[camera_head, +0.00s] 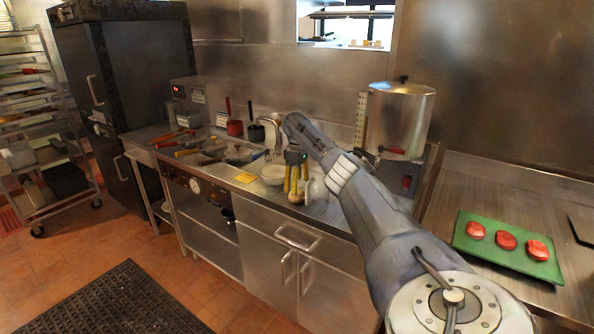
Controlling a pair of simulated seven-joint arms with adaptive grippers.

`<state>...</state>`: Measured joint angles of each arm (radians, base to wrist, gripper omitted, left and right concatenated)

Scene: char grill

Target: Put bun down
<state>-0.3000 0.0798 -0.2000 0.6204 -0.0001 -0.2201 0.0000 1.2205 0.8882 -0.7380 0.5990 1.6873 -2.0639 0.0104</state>
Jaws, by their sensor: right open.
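My right arm reaches in from the lower right to the metal counter (335,214). My right gripper (296,180) points down there, its two yellowish fingers spread apart. A small brownish thing (295,198) shows just below the fingertips; it may be the bun, but it is too small to be sure. I cannot tell whether the fingers touch it. My left gripper is not in view.
A white bowl (273,175) stands just left of the gripper, and a pale bottle (314,191) just right. Tools with red and orange handles (186,143) lie farther left. A large metal pot (402,120) stands behind my arm. A green board (508,262) with three red pieces lies right.

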